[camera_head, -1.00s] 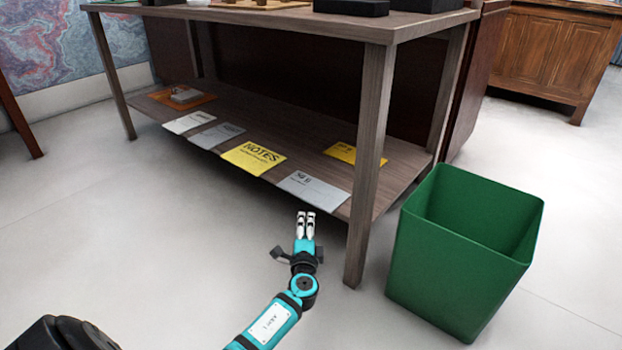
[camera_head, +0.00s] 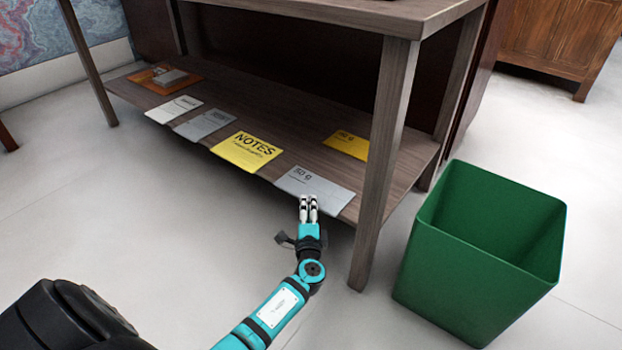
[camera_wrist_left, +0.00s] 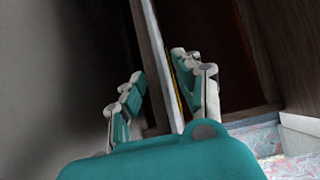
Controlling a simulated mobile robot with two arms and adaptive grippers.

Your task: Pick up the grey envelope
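A grey envelope (camera_head: 315,188) with dark print lies flat at the front right of the low shelf, its front edge at the shelf's rim. A second grey sheet (camera_head: 203,124) lies further left on the same shelf. My left gripper (camera_head: 309,208) is just in front of the right grey envelope, pointing at its front edge. In the left wrist view its two fingers (camera_wrist_left: 160,95) stand apart, with a thin pale edge (camera_wrist_left: 172,75) between them; I cannot tell whether they touch it. My right gripper is not in view.
A yellow NOTES sheet (camera_head: 246,151), another yellow sheet (camera_head: 347,145), a white sheet (camera_head: 174,109) and an orange item (camera_head: 155,80) share the shelf. A table leg (camera_head: 381,170) stands close right of the gripper. A green bin (camera_head: 480,260) is further right. Floor in front is clear.

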